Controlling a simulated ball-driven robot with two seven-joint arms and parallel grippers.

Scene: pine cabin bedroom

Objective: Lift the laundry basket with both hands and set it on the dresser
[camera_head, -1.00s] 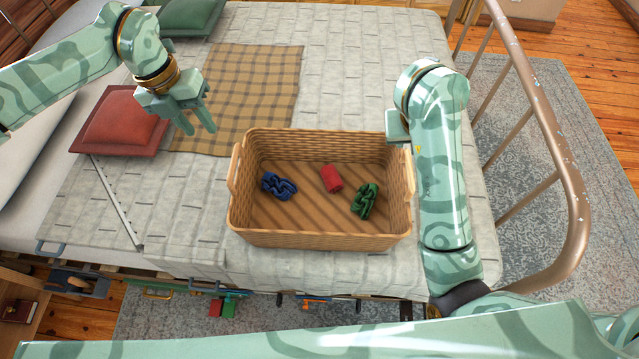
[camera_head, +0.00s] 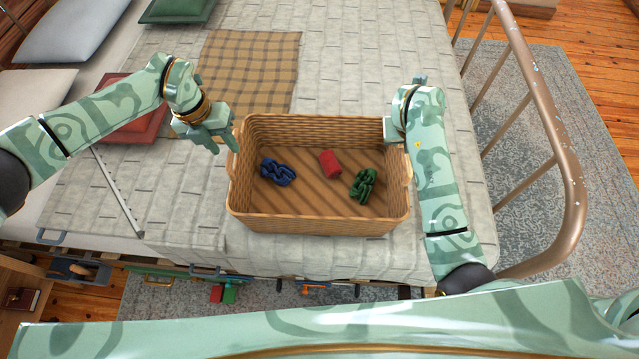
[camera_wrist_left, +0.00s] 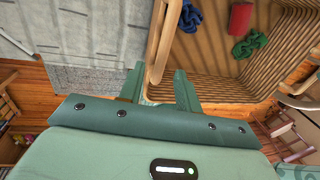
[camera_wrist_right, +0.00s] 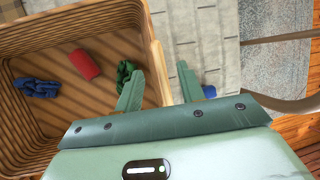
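The wicker laundry basket (camera_head: 310,222) sits on the bed, with a wooden handle at each end. It holds a blue cloth (camera_head: 277,172), a red roll (camera_head: 330,164) and a green cloth (camera_head: 363,184). My left gripper (camera_head: 218,146) is open by the left handle (camera_wrist_left: 165,40); in the left wrist view its fingers lie on either side of that handle's line. My right gripper (camera_wrist_right: 159,82) is open, its fingers either side of the right handle (camera_wrist_right: 157,62); in the head view my arm mostly hides it. I cannot tell whether either touches. No dresser is clearly in view.
The bed (camera_head: 350,60) has a checked blanket (camera_head: 245,70) behind the basket and a red cushion (camera_head: 140,130) at left. A metal bed rail (camera_head: 575,190) curves along the right. Tools and toys lie below the bed's near edge.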

